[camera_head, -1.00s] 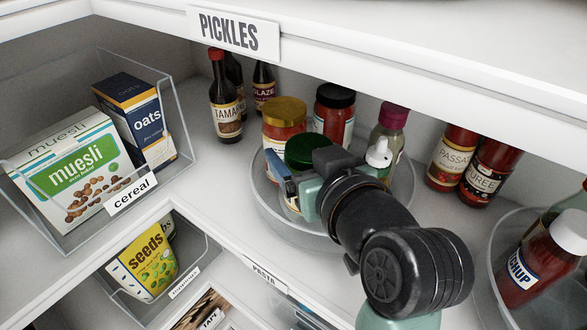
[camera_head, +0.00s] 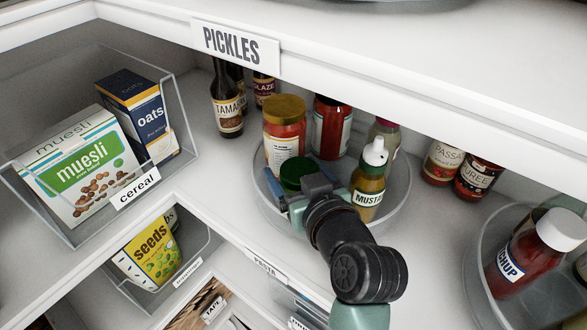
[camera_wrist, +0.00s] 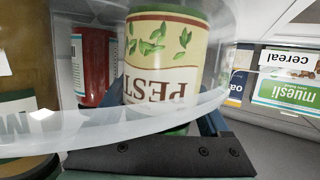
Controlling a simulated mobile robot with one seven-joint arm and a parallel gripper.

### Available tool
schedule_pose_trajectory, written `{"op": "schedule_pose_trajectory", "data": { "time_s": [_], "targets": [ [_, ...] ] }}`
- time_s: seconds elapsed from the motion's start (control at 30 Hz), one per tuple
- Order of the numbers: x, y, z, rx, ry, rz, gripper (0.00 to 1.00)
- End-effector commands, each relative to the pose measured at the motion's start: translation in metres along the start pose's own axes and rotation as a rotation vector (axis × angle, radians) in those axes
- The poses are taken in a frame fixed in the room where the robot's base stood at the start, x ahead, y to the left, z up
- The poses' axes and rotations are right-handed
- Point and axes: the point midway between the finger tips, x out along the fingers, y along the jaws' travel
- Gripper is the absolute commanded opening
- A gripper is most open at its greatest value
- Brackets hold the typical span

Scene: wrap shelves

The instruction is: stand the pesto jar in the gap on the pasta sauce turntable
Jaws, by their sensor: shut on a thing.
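The pesto jar (camera_head: 297,172), with a dark green lid, is upright at the front left of the clear round turntable (camera_head: 398,196). Its leaf-patterned label (camera_wrist: 163,45) appears upside down in the wrist view. My gripper (camera_head: 300,190) is shut on the jar from the front. The turntable's clear rim (camera_wrist: 150,124) crosses in front of the jar in the wrist view, so the jar is inside the rim.
A gold-lidded jar (camera_head: 285,130) stands behind the pesto, a black-lidded red jar (camera_head: 331,130) behind right, and a mustard bottle (camera_head: 369,182) to the right. The PICKLES shelf edge (camera_head: 330,75) hangs above. A ketchup bottle (camera_head: 530,250) stands in another turntable at right.

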Motion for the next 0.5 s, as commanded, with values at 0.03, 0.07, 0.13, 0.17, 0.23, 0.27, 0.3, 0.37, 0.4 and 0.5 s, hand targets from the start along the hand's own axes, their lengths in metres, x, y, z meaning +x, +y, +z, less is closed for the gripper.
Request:
{"op": "schedule_pose_trajectory", "data": {
  "time_s": [0.03,0.07,0.13,0.17,0.23,0.27,0.3,0.37,0.4,0.5],
  "targets": [
    [-0.0001,0.0001,-0.0008,-0.001,0.004,0.001,0.00],
    [0.0003,0.0001,0.0003,-0.001,0.004,0.001,0.00],
    [0.0008,0.0000,0.0026,0.000,0.000,0.000,0.84],
    [0.0006,0.0000,0.0021,0.000,0.000,0.000,0.89],
    [0.0006,0.0000,0.0020,0.000,0.000,0.000,1.00],
    [0.0006,0.0000,0.0020,0.000,0.000,0.000,1.00],
    [0.0006,0.0000,0.0020,0.000,0.000,0.000,1.00],
    [0.0006,0.0000,0.0020,0.000,0.000,0.000,1.00],
    [0.0005,0.0000,0.0019,0.000,0.000,0.000,1.00],
    [0.0000,0.0000,0.0000,0.000,0.000,0.000,1.00]
  ]
}}
